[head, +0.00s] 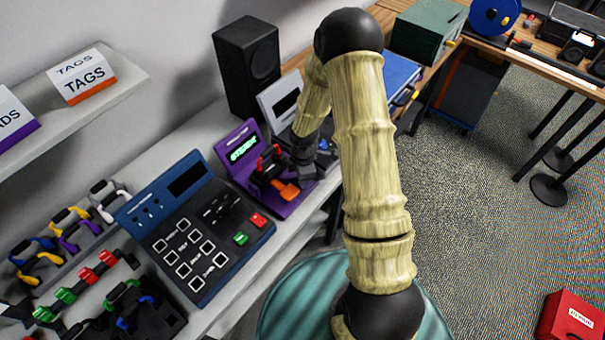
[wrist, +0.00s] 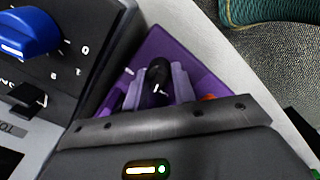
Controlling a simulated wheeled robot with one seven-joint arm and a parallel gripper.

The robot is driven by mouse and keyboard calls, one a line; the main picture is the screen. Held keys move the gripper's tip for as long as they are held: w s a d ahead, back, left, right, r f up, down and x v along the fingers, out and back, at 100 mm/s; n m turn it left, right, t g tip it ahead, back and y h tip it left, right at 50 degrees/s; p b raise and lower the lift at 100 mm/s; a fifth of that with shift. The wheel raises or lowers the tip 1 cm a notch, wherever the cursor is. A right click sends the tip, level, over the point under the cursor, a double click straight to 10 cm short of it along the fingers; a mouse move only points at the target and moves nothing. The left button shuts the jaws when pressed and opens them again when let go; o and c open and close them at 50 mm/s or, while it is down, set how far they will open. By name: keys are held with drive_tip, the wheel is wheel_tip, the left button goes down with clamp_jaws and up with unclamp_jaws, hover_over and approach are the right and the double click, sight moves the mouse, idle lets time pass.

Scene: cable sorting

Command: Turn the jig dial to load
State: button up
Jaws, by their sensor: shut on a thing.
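The purple jig (head: 296,204) stands on the bench right of the blue keypad console, with a green-lit display, red clips and an orange lever (head: 287,190). In the wrist view its purple base (wrist: 205,62) lies ahead of my gripper (wrist: 160,86). My gripper also shows in the head view (head: 304,166), pointing down at the jig's right side. It is shut on a black knob (wrist: 157,75), which appears to be the jig dial, with a finger on each side. The dial's labels are hidden or unreadable, so I cannot tell its setting. In the head view the dial is hidden.
A grey device (head: 280,98) stands close behind the jig; its blue knob (wrist: 28,34) shows near my gripper in the wrist view. The blue keypad console (head: 200,228) is left of the jig. A black speaker (head: 246,65) stands behind.

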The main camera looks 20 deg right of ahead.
drive_tip(key=n+p, duration=0.2)
drive_tip(key=n, duration=0.3)
drive_tip(key=shift+w+n, duration=0.1)
drive_tip(key=shift+n, duration=0.3)
drive_tip(key=o, duration=1)
drive_tip(key=shift+r, duration=0.15)
drive_tip(key=r, duration=1.1)
drive_tip(key=s+r+p, duration=0.1)
drive_tip(key=r, duration=0.5)
drive_tip(key=shift+d, duration=0.2)
drive_tip(key=shift+r, duration=0.1)
